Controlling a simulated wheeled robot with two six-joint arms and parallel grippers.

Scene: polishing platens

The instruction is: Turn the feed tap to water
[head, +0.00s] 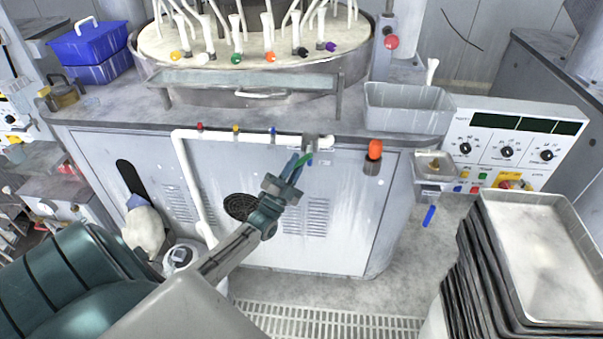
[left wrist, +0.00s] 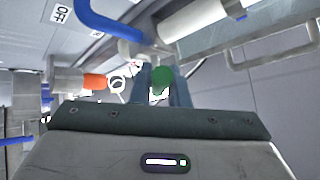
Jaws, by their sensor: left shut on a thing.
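The feed tap is at the right end of the white pipe on the front of the platen cabinet. Its green handle (head: 308,158) sits between the fingertips of my left gripper (head: 300,162). In the left wrist view the green handle (left wrist: 162,78) also shows between the two fingers of the left gripper (left wrist: 160,88), which is shut on it. The tap body (head: 318,143) is partly behind the handle and fingers. I cannot read the tap's setting. My right gripper is in neither view.
The white pipe (head: 250,136) carries red, yellow and blue knobs. An orange-capped item (head: 375,150) is mounted to the right of the tap. A control panel (head: 510,145) and stacked trays (head: 540,255) stand at the right. A drain grating (head: 320,322) lies on the floor.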

